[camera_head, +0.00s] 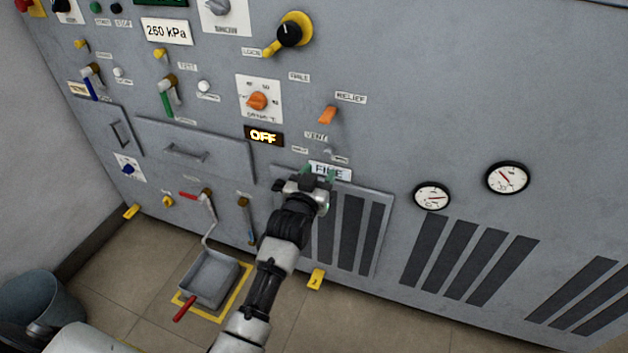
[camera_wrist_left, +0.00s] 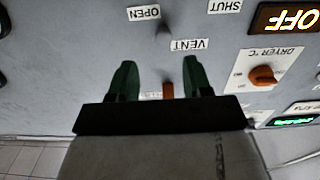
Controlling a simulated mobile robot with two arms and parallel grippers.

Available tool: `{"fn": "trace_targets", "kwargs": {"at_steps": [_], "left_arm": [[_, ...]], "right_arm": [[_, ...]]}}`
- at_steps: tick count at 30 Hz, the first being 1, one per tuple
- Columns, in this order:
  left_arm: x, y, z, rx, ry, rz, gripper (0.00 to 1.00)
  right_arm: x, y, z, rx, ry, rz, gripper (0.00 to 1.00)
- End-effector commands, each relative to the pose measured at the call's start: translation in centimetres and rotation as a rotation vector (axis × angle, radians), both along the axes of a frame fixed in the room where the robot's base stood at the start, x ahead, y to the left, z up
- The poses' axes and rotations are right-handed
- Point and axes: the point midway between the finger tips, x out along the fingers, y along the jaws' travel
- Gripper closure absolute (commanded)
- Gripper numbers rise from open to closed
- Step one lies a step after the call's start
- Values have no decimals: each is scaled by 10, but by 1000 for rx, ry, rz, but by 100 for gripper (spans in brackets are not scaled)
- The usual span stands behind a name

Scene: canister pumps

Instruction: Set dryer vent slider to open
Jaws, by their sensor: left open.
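The dryer vent slider shows as a small grey knob (camera_head: 328,152) just under the VENT label (camera_head: 316,136). In the left wrist view, where the panel appears upside down, the blurred knob (camera_wrist_left: 165,29) sits nearer the OPEN label (camera_wrist_left: 143,12) than the SHUT label (camera_wrist_left: 225,5). My left gripper (camera_head: 318,172) is in front of the panel, just below the slider in the head view. Its green fingers (camera_wrist_left: 157,75) are apart, with nothing held between them. I cannot tell whether they touch the panel. My right gripper is not in view.
An orange RELIEF lever (camera_head: 328,114) stands above the VENT label. The orange dryer dial (camera_head: 257,100) and a lit OFF display (camera_head: 264,136) are to the left. My left gripper partly covers a FIRE label (camera_head: 338,173). Two gauges are to the right, beside bare panel.

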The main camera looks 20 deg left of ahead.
Motion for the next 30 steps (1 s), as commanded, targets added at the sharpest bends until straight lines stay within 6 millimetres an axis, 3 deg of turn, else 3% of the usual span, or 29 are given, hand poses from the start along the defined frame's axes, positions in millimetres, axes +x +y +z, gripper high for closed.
{"fn": "trace_targets", "kwargs": {"at_steps": [3,7,24,26,28,30], "left_arm": [[-19,0,0,0,1,0,50],[-30,1,0,0,1,-1,50],[-34,1,-1,0,4,-1,50],[-35,0,-9,2,22,-4,50],[-41,-1,-29,7,74,-11,50],[-51,-2,-62,17,160,-22,50]], "right_arm": [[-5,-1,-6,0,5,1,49],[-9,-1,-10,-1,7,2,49],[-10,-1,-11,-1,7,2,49],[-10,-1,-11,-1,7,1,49],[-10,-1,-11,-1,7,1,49],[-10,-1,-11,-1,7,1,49]]}}
